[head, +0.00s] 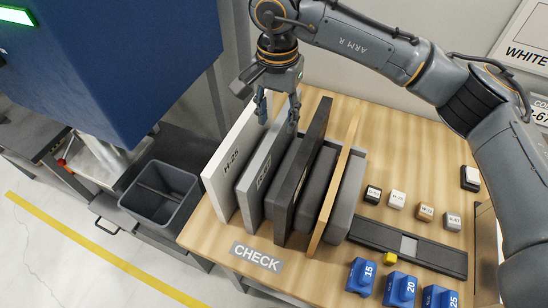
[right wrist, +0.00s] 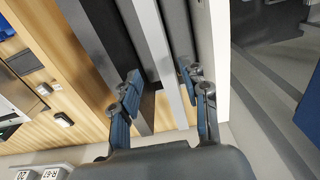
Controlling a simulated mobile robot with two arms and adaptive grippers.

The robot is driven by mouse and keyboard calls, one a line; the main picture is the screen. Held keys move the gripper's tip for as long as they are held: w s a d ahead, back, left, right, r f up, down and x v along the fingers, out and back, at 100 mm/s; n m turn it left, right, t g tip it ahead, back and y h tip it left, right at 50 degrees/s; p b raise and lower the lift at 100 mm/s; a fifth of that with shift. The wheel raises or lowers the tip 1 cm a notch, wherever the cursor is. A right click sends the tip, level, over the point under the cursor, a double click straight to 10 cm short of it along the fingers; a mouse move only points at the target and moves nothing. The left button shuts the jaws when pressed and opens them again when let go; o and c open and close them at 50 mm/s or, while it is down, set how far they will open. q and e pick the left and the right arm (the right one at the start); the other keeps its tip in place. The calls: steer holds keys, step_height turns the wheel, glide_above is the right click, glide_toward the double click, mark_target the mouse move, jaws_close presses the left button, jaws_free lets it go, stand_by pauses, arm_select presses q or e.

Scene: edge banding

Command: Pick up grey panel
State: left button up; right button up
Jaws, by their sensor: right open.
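The grey panel (head: 262,182) stands upright on edge in the rack on the wooden table, between the white panel (head: 230,168) marked H-25 and the black panel (head: 302,175). My right gripper (head: 278,121) is open and points down at the upper far end of the grey panel, one finger toward each side of it. In the right wrist view, the grey panel's edge (right wrist: 152,45) runs between the two open fingers (right wrist: 160,80). Whether either finger touches it cannot be told. My left gripper is not in view.
A wood-coloured panel (head: 335,190) stands right of the black one. Dark grey dividers separate the panels. Small labelled blocks (head: 397,199), a black rail (head: 420,248) and blue numbered blocks (head: 401,289) lie to the right. A dark bin (head: 160,192) and blue machine (head: 120,60) are left.

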mark_target(274, 132)
steer(key=f+p, duration=0.3)
steer(key=f, duration=0.1)
steer(key=shift+s+a, duration=0.15)
steer(key=shift+a, duration=0.15)
steer(key=shift+f, duration=0.5)
jaws_close()
steer(key=shift+r, duration=0.1)
